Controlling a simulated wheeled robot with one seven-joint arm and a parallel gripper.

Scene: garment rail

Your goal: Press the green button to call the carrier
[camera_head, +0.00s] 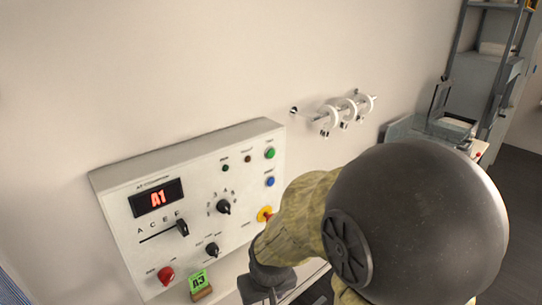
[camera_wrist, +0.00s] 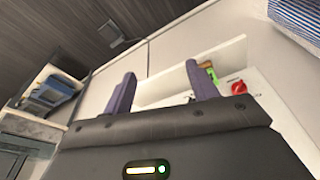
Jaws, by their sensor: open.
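The control panel (camera_head: 122,184) is a pale box on the wall in the head view. The green button (camera_head: 270,153) is at its upper right corner, above a blue button (camera_head: 270,182). The display (camera_head: 157,198) reads A1. My gripper (camera_head: 268,284) is low at the panel's lower right, well below the green button and apart from it. In the wrist view my gripper (camera_wrist: 161,70) has its two fingers spread with nothing between them. The green button does not show there.
The panel also has a slider (camera_head: 182,228), black knobs (camera_head: 223,207), a red button (camera_head: 166,275) and a yellow-ringed control (camera_head: 264,214) close to my arm. A green A3 tag (camera_head: 198,281) stands below. A wall rail with white rings (camera_head: 345,110) is to the right.

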